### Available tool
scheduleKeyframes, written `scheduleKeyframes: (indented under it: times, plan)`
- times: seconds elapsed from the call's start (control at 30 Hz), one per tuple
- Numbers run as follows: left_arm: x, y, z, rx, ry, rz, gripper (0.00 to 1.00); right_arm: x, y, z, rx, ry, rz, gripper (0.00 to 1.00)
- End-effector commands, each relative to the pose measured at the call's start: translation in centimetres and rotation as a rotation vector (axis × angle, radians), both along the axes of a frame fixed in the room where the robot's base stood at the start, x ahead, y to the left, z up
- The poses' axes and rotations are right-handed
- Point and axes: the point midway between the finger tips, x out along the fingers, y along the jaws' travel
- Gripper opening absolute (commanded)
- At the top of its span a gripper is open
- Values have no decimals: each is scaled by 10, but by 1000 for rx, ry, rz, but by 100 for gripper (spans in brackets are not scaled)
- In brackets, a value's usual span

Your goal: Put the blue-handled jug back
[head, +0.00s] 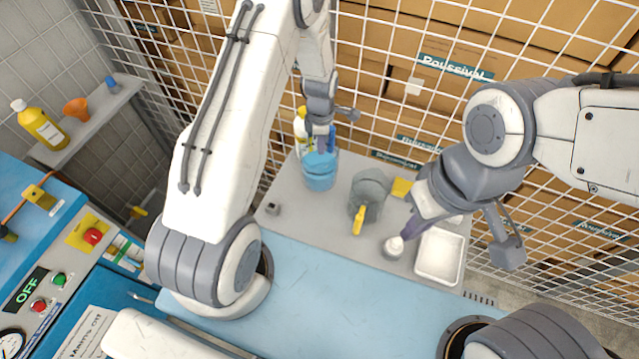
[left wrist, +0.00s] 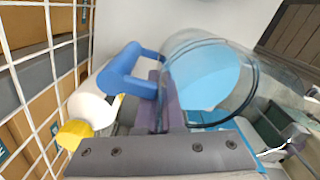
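The blue-handled jug (head: 320,172) is clear with blue contents and stands on the grey shelf top at the back, upright. In the left wrist view the jug (left wrist: 205,75) fills the upper right, with its blue handle (left wrist: 128,72) to its left. My left gripper (head: 321,140) is down at the handle; a purple finger shows between handle and jug wall in the left wrist view. Whether it is closed on the handle is unclear. My right gripper (head: 408,230) is low near a small white-topped object (head: 393,246); its opening is hidden.
A clear jug with a yellow handle (head: 369,190) stands to the right of the blue one. A white bottle with a yellow cap (left wrist: 88,110) is close beside the handle. A white tray (head: 440,257) lies at right. A wire mesh wall (head: 400,60) rises behind. The blue mat (head: 330,300) is clear.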

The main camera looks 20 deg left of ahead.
Motion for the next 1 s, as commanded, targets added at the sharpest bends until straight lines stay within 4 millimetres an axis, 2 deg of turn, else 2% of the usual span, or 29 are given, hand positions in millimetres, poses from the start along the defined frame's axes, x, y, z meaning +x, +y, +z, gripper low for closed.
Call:
scheduleKeyframes:
  times: [0.2,0.47,0.7,1.0]
  plan:
    - [-1,0,-34,0,4,4,0,0,0,14,0,0,0,0]
    - [-1,0,-57,0,2,2,0,0,0,19,0,0,1,0]
    - [0,0,-86,0,1,1,0,0,0,29,0,0,3,0]
    - [0,0,-92,0,-1,1,0,0,0,28,0,0,3,0]
